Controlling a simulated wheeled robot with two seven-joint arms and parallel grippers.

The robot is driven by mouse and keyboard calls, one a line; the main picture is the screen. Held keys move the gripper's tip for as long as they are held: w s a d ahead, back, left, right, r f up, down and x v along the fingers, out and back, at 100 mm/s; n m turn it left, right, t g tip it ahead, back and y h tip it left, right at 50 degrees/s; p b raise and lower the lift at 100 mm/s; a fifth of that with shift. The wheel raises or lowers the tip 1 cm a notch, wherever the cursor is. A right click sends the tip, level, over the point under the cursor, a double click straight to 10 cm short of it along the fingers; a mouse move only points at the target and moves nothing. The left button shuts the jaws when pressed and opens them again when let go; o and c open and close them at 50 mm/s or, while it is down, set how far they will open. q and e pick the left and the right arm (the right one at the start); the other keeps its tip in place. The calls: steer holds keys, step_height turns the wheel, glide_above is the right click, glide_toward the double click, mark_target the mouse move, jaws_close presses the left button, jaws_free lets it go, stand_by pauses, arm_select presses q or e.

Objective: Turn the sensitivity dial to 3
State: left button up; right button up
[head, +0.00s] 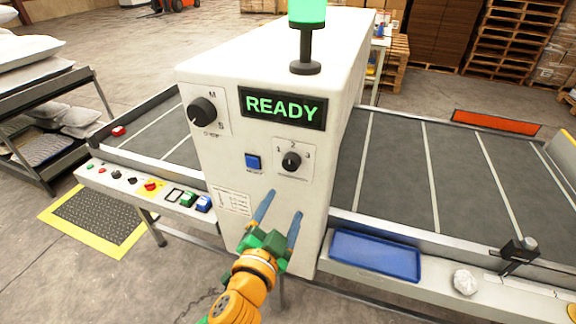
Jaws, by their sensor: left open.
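The sensitivity dial (291,161) is a small black knob on a pale plate on the white machine's front face. The marks 1, 2 and 3 stand around it, with 2 at the top and 3 at the upper right. Its white pointer is too small to read with certainty. My left gripper (281,204) is open and empty, its two blue fingers pointing up toward the face below the dial. It appears apart from the dial. My right gripper is not in view.
A larger black knob (202,111) and a blue button (252,162) sit left of the dial. A green READY display (283,108) is above. A blue tray (375,256) and a crumpled white lump (465,281) lie on the right ledge. Conveyor belts (400,165) flank the machine.

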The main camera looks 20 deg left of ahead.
mark_target(289, 167)
arm_select(q)
step_height(289, 167, up, 6)
steer(key=s+t, duration=0.2)
steer(key=shift+n, duration=0.3)
steer(key=w, duration=0.4)
steer(key=w+p, duration=0.1)
steer(key=w, duration=0.1)
steer(key=shift+w+a+r, duration=0.1)
steer(key=shift+w+a, duration=0.2)
steer(key=shift+w, duration=0.5)
steer(key=shift+s, duration=0.1)
jaws_close()
